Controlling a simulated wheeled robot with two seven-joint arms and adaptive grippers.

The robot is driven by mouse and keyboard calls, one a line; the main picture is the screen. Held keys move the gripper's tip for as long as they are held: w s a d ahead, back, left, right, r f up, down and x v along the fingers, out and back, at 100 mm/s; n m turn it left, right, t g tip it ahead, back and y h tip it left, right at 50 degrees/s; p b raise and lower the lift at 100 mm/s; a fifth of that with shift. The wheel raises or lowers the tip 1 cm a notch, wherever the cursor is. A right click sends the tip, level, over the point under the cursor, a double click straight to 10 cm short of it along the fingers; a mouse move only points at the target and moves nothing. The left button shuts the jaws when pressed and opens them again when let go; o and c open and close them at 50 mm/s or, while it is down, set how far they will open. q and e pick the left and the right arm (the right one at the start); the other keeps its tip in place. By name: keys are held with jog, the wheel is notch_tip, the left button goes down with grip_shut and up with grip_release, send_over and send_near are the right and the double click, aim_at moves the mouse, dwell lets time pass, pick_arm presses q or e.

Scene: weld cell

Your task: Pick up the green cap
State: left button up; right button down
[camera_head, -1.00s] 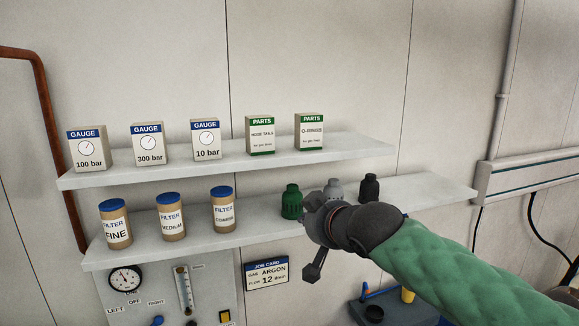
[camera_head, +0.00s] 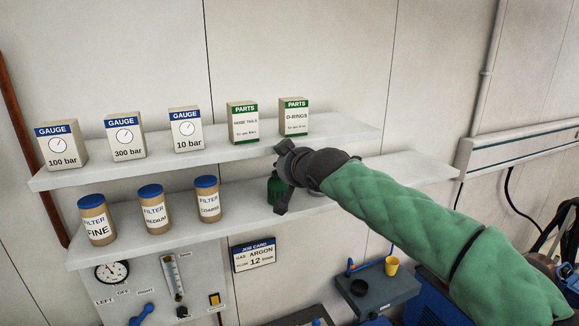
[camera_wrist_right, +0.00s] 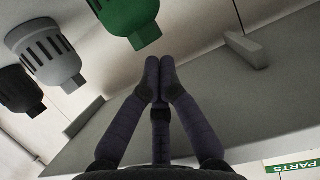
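The green cap (camera_head: 273,188) stands on the lower shelf (camera_head: 240,218), partly hidden by my right gripper (camera_head: 284,205). In the right wrist view, the green cap (camera_wrist_right: 130,18) is at the top, cut off by the frame edge. My right gripper (camera_wrist_right: 160,66) has its fingertips together with nothing between them. They are close to the green cap but apart from it in that picture. My left gripper is not in view.
A grey cap (camera_wrist_right: 47,52) and a black cap (camera_wrist_right: 18,90) show beside the green one. Filter jars (camera_head: 153,210) stand left on the lower shelf. The upper shelf (camera_head: 215,156), just above, carries gauge boxes (camera_head: 125,137) and parts boxes (camera_head: 294,118).

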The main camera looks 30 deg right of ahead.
jog(key=shift+f+b, duration=0.3)
jog(key=shift+f, duration=0.3)
jog(key=shift+f+b, duration=0.35)
jog(key=shift+b, duration=0.1)
jog(key=shift+a+f, duration=0.1)
jog(key=shift+a, duration=0.05)
jog(key=shift+f, duration=0.25)
jog(key=shift+s+a+b, duration=0.1)
jog(key=shift+s+b, duration=0.45)
jog(key=b+v, duration=0.1)
jog(key=v, duration=0.1)
jog(key=b+v, duration=0.1)
jog(key=v, duration=0.1)
jog(key=shift+f+b, duration=0.25)
jog(key=shift+b, duration=0.05)
jog(key=shift+w, duration=0.1)
